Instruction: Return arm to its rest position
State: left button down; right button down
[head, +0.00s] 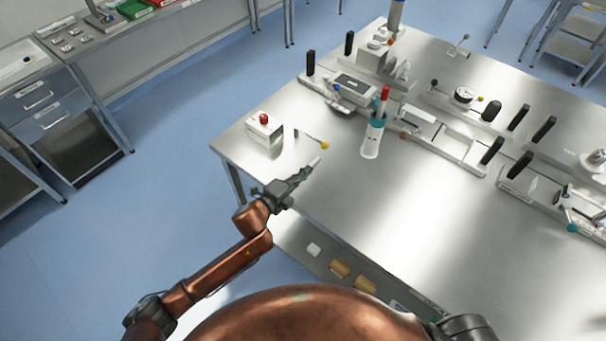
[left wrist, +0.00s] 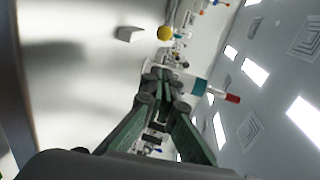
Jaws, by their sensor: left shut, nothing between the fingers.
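My left arm comes in from the lower left in the head view. Its gripper (head: 305,172) is over the near left corner of the steel table (head: 330,205). The fingers are shut with nothing between them. In the left wrist view the gripper (left wrist: 163,78) also shows closed and empty, pointing along the table. My right gripper is not in view.
A white box with a red button (head: 264,130) and a yellow-tipped tool (head: 318,141) lie near my left gripper. A white and teal holder (head: 373,135) with a red-topped item stands to the right. Fixtures line the table's far side. Its near right surface is clear.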

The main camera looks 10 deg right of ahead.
pick_arm(q)
jog(key=shift+v, duration=0.8)
jog(key=shift+s, duration=0.1)
